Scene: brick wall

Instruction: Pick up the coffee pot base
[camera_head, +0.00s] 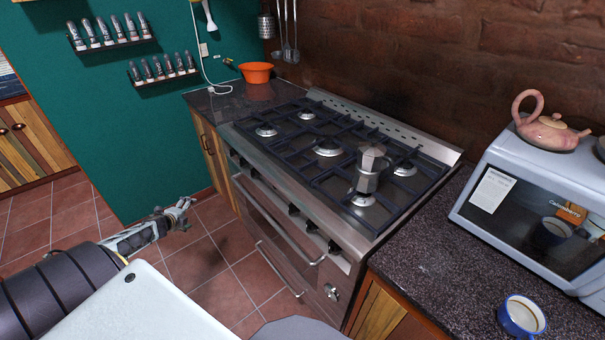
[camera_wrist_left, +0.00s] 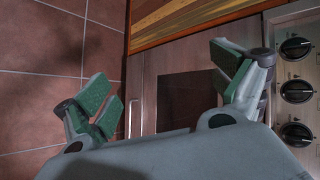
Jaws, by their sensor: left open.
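A metal coffee pot (camera_head: 370,170) stands upright on the front right burner of the stove (camera_head: 290,205) in the head view. Its lower part, the base, shows beneath the upper part. My left gripper (camera_head: 182,212) is in front of the stove, over the floor, well to the left of the pot and apart from it. In the left wrist view, the left gripper (camera_wrist_left: 165,95) has its fingers spread wide with nothing between them, facing the stove front. The pot is not in the left wrist view. My right gripper is not in view.
Stove knobs (camera_wrist_left: 297,90) line the stove front. A microwave (camera_head: 530,215) with a pink teapot (camera_head: 549,133) on top stands on the right counter. A blue mug (camera_head: 522,315) is near the front. An orange bowl (camera_head: 256,72) sits on the far counter.

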